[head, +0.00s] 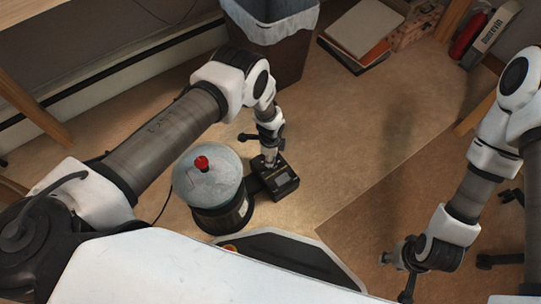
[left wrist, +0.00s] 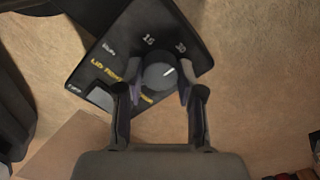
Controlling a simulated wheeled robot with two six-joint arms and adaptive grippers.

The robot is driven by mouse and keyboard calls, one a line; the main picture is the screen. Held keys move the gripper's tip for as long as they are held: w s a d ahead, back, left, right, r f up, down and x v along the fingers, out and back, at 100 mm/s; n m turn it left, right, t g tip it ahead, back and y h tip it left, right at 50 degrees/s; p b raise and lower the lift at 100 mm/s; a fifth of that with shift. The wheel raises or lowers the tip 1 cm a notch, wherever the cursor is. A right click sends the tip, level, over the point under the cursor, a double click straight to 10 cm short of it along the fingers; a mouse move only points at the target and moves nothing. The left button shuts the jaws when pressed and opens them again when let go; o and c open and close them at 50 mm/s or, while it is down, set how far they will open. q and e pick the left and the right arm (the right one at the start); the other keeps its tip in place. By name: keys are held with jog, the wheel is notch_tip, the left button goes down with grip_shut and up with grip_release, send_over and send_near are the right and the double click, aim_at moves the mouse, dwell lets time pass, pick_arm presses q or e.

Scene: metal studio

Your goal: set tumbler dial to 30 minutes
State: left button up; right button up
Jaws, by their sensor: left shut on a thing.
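The rock tumbler (head: 212,180) has a pale grey lid with a red knob on a dark base, and stands upright on the floor. Its black control box (head: 287,185) is at its right side. In the left wrist view the box's face (left wrist: 85,72) carries a round dark dial (left wrist: 158,76) with a white pointer line. The line points up and right, roughly toward the "30" mark. My left gripper (left wrist: 158,82) is shut on the dial, one finger at each side; in the head view it reaches down onto the box. My right gripper (head: 394,274) is open and empty at the lower right.
Books (head: 362,28) lie at the back, and a red cylinder (head: 467,35) stands at the back right. The brown floor (head: 350,130) right of the box is clear.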

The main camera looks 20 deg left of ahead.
pick_arm(q)
jog(key=o, duration=1.1)
jog(key=shift+o, duration=0.2)
notch_tip(320, 180, up, 12)
